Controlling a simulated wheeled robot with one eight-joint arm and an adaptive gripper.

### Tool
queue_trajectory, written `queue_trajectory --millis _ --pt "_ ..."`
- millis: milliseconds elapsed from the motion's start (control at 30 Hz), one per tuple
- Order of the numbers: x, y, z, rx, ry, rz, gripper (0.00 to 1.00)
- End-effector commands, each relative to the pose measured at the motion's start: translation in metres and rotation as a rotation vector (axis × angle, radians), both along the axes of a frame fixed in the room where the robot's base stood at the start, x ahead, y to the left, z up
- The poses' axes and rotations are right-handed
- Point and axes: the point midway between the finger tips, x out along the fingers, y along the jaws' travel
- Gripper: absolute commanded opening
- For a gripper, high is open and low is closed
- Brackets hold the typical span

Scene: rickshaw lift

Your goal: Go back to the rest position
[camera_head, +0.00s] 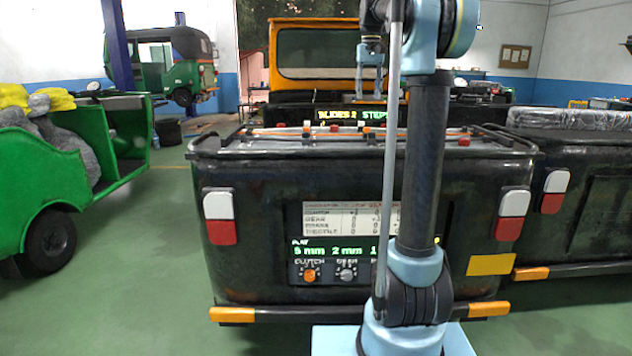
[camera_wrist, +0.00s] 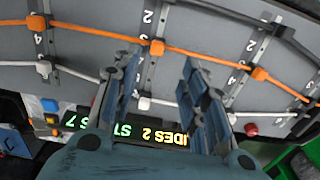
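My gripper (camera_head: 370,85) hangs from my arm above the far part of the dark vehicle's top deck in the head view, in front of an orange-framed window. In the wrist view, my gripper (camera_wrist: 158,75) has its two blue-grey fingers spread apart with nothing between them. Below it lies the grey deck (camera_wrist: 75,72) with numbered slotted tracks. An orange cable (camera_wrist: 205,58) with orange sliders (camera_wrist: 259,73) crosses the deck, and white sliders (camera_wrist: 43,69) sit on a pale cable. A red slider (camera_wrist: 251,129) is at lower right. I cannot tell the finger-to-deck distance.
The dark vehicle (camera_head: 265,190) stands close in front, with a lit panel (camera_head: 345,230) on its rear. A lit sign (camera_head: 350,115) is beyond the deck. A green vehicle (camera_head: 75,170) stands left and another dark vehicle (camera_head: 590,200) right. Green floor is free at lower left.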

Motion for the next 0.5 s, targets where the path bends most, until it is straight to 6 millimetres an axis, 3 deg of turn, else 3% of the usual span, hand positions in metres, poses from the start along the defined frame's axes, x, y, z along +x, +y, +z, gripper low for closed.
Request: queue_trajectory --millis 500 --pt "-0.055 -0.014 -0.028 -0.001 -0.027 -0.015 0.40"
